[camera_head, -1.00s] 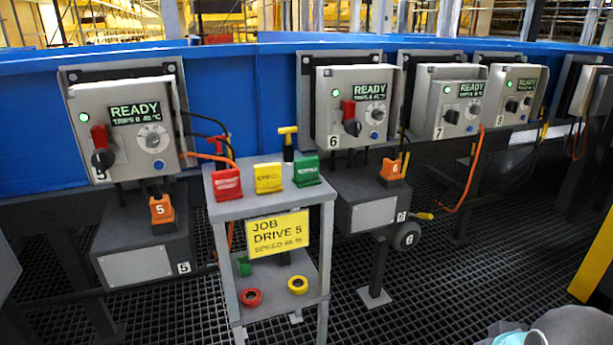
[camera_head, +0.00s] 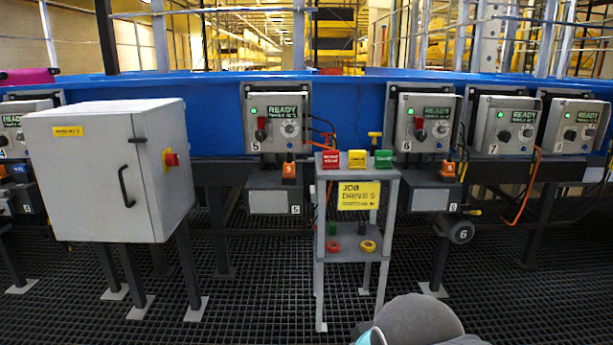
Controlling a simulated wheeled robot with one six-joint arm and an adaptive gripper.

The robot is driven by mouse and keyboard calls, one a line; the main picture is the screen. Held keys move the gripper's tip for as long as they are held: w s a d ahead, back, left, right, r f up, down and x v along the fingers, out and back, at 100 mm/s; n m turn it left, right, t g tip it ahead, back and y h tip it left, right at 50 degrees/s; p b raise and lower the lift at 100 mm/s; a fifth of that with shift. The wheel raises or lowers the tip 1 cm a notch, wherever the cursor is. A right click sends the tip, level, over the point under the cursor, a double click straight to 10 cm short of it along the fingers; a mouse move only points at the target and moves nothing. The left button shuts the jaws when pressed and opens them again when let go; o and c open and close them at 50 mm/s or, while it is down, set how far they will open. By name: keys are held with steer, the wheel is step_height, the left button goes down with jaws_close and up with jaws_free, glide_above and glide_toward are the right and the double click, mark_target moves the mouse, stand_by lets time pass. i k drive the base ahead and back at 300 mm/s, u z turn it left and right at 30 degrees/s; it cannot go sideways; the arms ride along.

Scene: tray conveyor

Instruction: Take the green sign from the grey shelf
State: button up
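The grey shelf (camera_head: 391,200) is a narrow two-level stand on legs, right of the picture's middle. The green sign (camera_head: 383,158) stands on its top at the right end, beside a yellow sign (camera_head: 357,159) and a red sign (camera_head: 331,160). A yellow card (camera_head: 358,196) reading "JOB DRIVE 5" hangs on the front. Rounded grey parts of my arm show at the bottom edge. My gripper's fingers are not in view.
A large grey cabinet (camera_head: 92,180) stands at the left. Drive boxes 5 (camera_head: 275,143) and 6 (camera_head: 422,138) hang on the blue conveyor (camera_head: 345,108) behind the shelf. Rings (camera_head: 368,246) lie on the lower level. The grating floor before the shelf is clear.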

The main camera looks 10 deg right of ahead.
mark_target(382, 158)
steer(key=u, duration=1.1)
steer(key=i, duration=1.05)
steer(key=z, duration=1.25)
steer(key=i, duration=0.8)
steer(key=z, duration=0.9)
